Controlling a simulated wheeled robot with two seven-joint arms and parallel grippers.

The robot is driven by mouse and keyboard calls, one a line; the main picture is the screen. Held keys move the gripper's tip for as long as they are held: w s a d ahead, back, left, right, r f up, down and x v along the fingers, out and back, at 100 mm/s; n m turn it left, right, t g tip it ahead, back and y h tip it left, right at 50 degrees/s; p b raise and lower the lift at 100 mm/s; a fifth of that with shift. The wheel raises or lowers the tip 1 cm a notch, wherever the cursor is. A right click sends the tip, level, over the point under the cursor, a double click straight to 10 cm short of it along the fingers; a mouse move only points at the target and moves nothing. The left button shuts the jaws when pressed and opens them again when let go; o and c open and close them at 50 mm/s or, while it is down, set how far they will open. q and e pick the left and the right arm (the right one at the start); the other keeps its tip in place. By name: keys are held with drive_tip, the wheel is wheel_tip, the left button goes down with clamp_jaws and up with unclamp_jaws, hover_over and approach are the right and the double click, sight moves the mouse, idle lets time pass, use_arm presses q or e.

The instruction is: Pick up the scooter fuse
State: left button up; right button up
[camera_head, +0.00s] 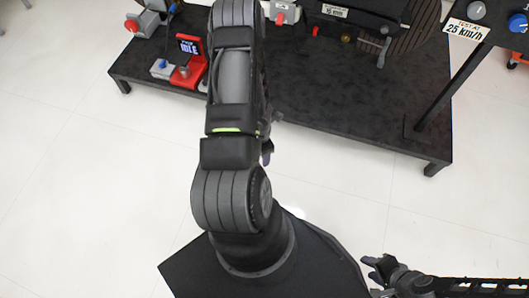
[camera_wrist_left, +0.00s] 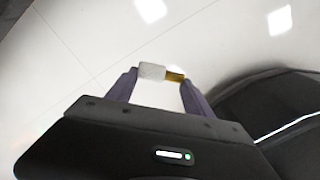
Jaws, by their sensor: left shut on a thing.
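My left gripper (camera_wrist_left: 161,76) is shut on a small fuse (camera_wrist_left: 152,72), which shows in the left wrist view. The fuse has a pale whitish body and a gold-coloured end at the right. It lies crosswise between the two fingertips, with pale floor behind it. In the head view my left arm crosses the middle and hides most of its own gripper; the fuse cannot be made out there. My right gripper (camera_head: 374,275) is at the lower right in the head view, over the floor; its finger opening is too small to tell.
A black bench (camera_head: 345,115) stands at the top, with a red display stand (camera_head: 190,72), a grey box with a red knob (camera_head: 143,22) and a dark rig with a crank (camera_head: 357,25). A "25 km/h" sign (camera_head: 466,29) hangs at the upper right. Tiled floor in front is clear.

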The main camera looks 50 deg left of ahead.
use_arm(q)
drive_tip(key=shift+s+d, duration=0.1)
drive_tip(key=shift+s, duration=0.15)
idle(0.6)
drive_tip(key=shift+w+d+m, duration=0.6)
drive_tip(key=shift+w+m, duration=0.1)
drive_tip(key=shift+w, duration=0.15)
drive_tip(key=w+d+r+m, duration=0.5)
drive_tip(key=w+r+m, duration=0.1)
drive_tip(key=w+m, duration=0.2)
drive_tip(key=w+d+r+m, duration=0.4)
drive_tip(key=w+r+m, duration=0.2)
drive_tip(key=w+m, duration=0.2)
drive_tip(key=w+d+r+m, duration=0.4)
drive_tip(key=r+m, duration=0.1)
drive_tip(key=r, duration=0.4)
drive_tip(key=w+d+r+m, duration=0.5)
drive_tip(key=r+m, duration=0.1)
drive_tip(key=r, duration=0.3)
drive_tip(key=w+d+r+m, duration=0.4)
drive_tip(key=w+r+m, duration=0.1)
drive_tip(key=r, duration=0.4)
drive_tip(key=shift+d+r+m, duration=0.15)
drive_tip(key=shift+r+m, duration=0.25)
